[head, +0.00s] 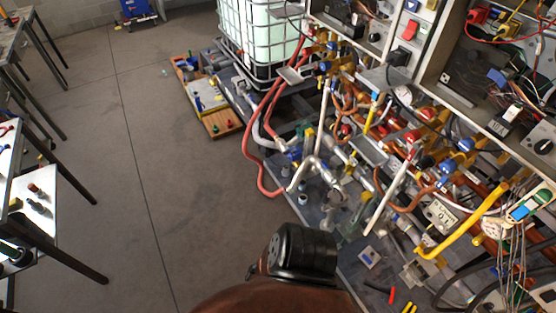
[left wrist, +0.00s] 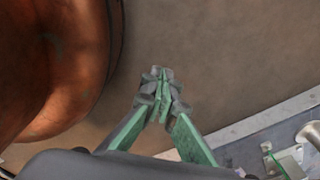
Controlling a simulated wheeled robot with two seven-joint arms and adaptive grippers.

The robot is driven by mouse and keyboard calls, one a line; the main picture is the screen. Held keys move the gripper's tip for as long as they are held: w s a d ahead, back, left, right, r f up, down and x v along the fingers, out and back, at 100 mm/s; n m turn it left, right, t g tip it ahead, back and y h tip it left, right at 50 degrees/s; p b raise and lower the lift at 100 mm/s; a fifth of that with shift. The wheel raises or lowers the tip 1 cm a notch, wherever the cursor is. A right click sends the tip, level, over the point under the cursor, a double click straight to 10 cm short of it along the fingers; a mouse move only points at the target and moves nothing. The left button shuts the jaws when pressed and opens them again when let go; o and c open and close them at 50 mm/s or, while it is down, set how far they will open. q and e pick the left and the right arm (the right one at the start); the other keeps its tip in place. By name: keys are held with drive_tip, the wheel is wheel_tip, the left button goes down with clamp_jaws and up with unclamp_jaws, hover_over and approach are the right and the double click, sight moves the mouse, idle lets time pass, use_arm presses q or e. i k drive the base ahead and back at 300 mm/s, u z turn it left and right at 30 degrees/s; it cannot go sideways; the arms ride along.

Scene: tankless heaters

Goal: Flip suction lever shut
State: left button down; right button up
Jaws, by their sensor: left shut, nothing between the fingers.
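My left gripper (left wrist: 161,84) shows in the left wrist view with its green fingers together at the tips and nothing between them. It is over bare brown-grey floor, apart from the pipework. In the head view a dark arm part of mine (head: 303,250) rises from the bottom edge, and no fingers are visible there. Several valves with blue handles (head: 447,168) and yellow parts sit among the copper and grey pipes at the right. I cannot tell which one is the suction lever or how it is set. My right gripper is in neither view.
A caged white tank (head: 262,35) stands at the back. Red hoses (head: 252,150) loop onto the floor beside the dark pipe base. Tables (head: 45,205) stand at the far left. The floor (head: 150,150) between is clear.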

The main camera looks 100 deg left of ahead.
sight(324, 164)
drive_tip(key=u, duration=2.5)
drive_tip(key=i, duration=0.55)
drive_tip(key=u, duration=0.3)
